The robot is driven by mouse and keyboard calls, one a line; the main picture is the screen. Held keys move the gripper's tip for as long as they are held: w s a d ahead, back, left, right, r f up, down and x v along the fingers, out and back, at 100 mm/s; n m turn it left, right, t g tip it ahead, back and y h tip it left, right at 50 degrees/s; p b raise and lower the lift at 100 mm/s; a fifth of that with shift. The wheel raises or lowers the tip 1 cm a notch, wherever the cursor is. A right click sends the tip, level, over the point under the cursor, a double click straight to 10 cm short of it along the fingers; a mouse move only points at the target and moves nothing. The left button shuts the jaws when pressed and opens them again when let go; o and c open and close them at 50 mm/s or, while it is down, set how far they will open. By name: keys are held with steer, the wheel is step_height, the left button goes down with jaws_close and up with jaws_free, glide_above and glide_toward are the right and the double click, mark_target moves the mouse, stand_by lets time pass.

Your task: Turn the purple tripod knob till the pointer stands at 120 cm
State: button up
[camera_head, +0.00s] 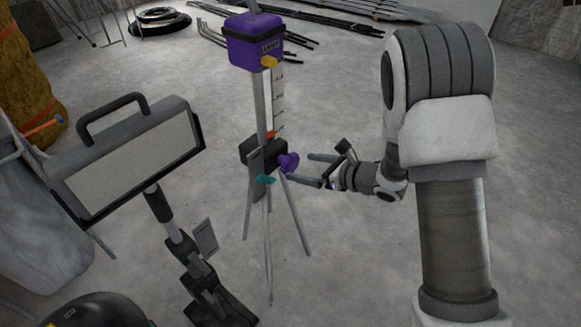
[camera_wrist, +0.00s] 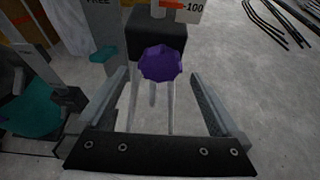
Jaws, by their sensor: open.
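The purple knob (camera_head: 289,162) sits on the right side of the tripod's dark block (camera_head: 262,152). In the wrist view the knob (camera_wrist: 161,64) is a faceted purple disc ahead of the fingertips, roughly centred between them. My gripper (camera_head: 315,170) is open and stands to the right of the knob; in the wrist view its two fingers (camera_wrist: 158,78) are spread wide with nothing between them. The red-orange pointer (camera_wrist: 172,4) stands at about the 100 mark on the white scale (camera_wrist: 190,12). The scale (camera_head: 279,100) runs up the tripod column. A purple box (camera_head: 254,42) tops the tripod.
A teal lever (camera_head: 265,180) sits just below the block. A lamp-like panel on a stand (camera_head: 130,165) is at the left. Rods (camera_head: 290,35) and a black coil (camera_head: 160,20) lie at the back. The floor around the tripod legs is mostly clear.

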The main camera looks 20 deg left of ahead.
mark_target(293, 164)
steer(key=b+x, duration=0.1)
steer(key=x, duration=0.4)
steer(key=shift+w+a+f, duration=0.15)
steer(key=shift+a, duration=0.15)
steer(key=c, duration=1.3)
